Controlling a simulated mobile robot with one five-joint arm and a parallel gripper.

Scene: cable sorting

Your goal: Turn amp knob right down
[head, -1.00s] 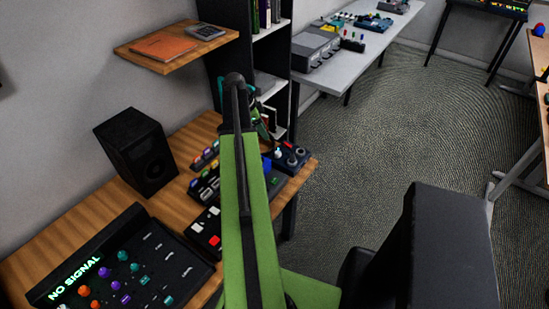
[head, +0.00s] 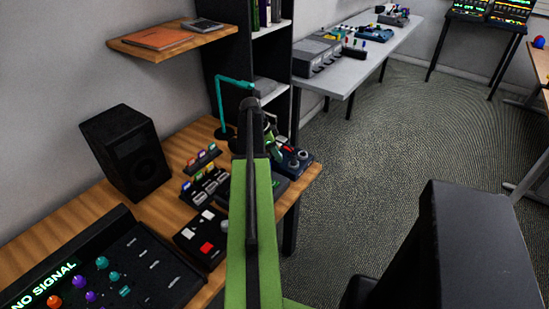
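I cannot tell for sure which thing is the amp. A black console (head: 110,265) with a lit "NO SIGNAL" strip lies at the lower left, with orange, purple and teal knobs. A dark blue box (head: 292,160) with round dark knobs sits at the right end of the wooden desk. A grey box (head: 313,52) stands on the far table. My green arm reaches over the desk's right part. My gripper (head: 273,143) shows only in part beyond the arm's far end, near the dark blue box; its fingers are not clear.
A black speaker (head: 125,152), a box with red and white buttons (head: 203,238) and a teal lamp (head: 222,98) stand on the wooden desk (head: 60,228). A wall shelf (head: 172,40) hangs above. A black chair-like block (head: 475,250) is at the right. The carpet between is open.

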